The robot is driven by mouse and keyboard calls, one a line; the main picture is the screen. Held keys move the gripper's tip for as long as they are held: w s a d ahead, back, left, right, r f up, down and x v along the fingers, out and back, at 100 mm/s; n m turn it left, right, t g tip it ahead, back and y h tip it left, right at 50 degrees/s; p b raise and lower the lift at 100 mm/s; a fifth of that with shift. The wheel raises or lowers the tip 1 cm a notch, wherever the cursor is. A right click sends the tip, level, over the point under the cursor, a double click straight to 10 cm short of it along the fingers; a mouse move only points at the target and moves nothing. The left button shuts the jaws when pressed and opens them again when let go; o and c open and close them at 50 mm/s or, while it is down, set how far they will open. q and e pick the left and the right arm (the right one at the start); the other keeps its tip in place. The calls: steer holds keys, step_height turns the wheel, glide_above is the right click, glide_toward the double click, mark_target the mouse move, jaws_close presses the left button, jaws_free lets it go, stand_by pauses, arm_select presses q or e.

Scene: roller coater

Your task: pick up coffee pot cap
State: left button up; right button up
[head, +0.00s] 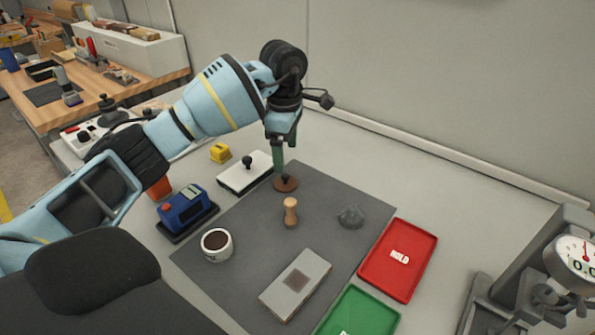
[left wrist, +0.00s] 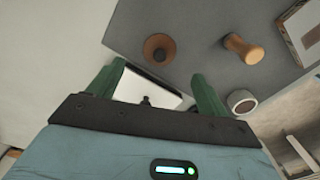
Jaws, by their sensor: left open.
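A brown round piece with a small raised centre, which looks like the coffee pot cap (head: 286,184), rests at the back corner of the dark grey mat. It also shows in the left wrist view (left wrist: 158,48), just beyond the fingertips and roughly centred between them. My left gripper (head: 279,160) has green fingers pointing down, close above and slightly behind the cap. In the left wrist view the fingers (left wrist: 158,80) are spread apart with nothing held. I cannot tell exactly how high the tips are above the table. My right gripper is not in view.
A white block with a black knob (head: 245,172) stands left of the cap. The mat (head: 240,221) also holds a wooden tamper-like piece (head: 290,212), a clear grey piece (head: 351,216), a white cup (head: 217,245) and a flat plate (head: 318,270). A red tray (head: 375,275) stands right.

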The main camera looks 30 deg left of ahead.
mark_target(285, 175)
arm_select(q)
steer(key=shift+s, duration=0.3)
steer(key=shift+f, duration=0.3)
steer(key=shift+w+a+f+p, duration=0.1)
steer(key=shift+w+f+p, duration=0.05)
steer(key=shift+f, duration=1.6)
steer(key=shift+w+a+f+p, duration=0.1)
steer(key=shift+f+p, duration=0.05)
steer(key=shift+f, duration=1.6)
jaws_close()
